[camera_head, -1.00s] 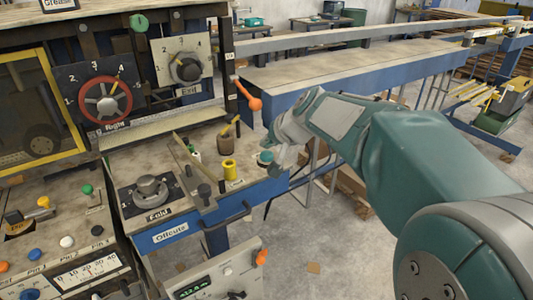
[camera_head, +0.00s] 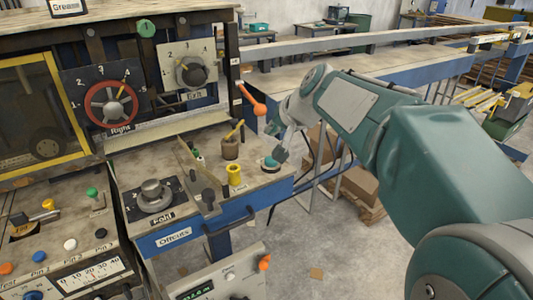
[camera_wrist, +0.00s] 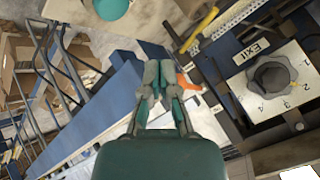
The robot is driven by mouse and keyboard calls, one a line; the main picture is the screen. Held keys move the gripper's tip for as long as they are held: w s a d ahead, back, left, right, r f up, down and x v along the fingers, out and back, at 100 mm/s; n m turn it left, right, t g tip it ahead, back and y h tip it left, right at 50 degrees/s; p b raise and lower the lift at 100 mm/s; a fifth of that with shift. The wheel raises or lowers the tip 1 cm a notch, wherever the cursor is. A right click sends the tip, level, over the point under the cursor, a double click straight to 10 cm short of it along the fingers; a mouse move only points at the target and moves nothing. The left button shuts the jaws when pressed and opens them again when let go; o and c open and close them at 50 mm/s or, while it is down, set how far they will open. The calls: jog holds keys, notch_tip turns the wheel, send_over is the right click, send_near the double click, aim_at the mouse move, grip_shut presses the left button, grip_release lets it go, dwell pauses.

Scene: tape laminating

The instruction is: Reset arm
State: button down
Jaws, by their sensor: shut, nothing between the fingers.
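My arm reaches in from the right in the head view. My gripper (camera_head: 277,143) is at its end, near the right end of the machine's worktop (camera_head: 215,186). In the wrist view my gripper (camera_wrist: 160,72) is shut and empty. An orange-ended lever (camera_head: 252,101) stands just left of it in the head view; its orange part (camera_wrist: 188,83) shows partly behind the fingers in the wrist view. I cannot tell whether they touch. A teal round knob (camera_head: 270,163) sits on the worktop below the gripper.
The Exit dial (camera_head: 190,72) and red Right wheel (camera_head: 111,104) are on the machine front. The Fold knob (camera_head: 152,190), a yellow spool (camera_head: 234,174) and a brown pot (camera_head: 230,147) are on the worktop. A long blue-edged table (camera_head: 330,60) runs behind my arm.

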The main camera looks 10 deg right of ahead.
jog(key=s+f+n+g+h, duration=0.1)
jog(key=s+f, duration=0.2)
jog(key=s, duration=0.6)
jog(key=s+f+n+g+h, duration=0.1)
jog(key=s+f, duration=0.3)
jog(key=s, duration=0.5)
jog(key=s+f+n+h, duration=0.1)
jog(key=s+f+n, duration=0.1)
jog(key=s, duration=0.7)
jog(key=shift+f+g+h, duration=0.4)
jog(key=shift+f, duration=0.5)
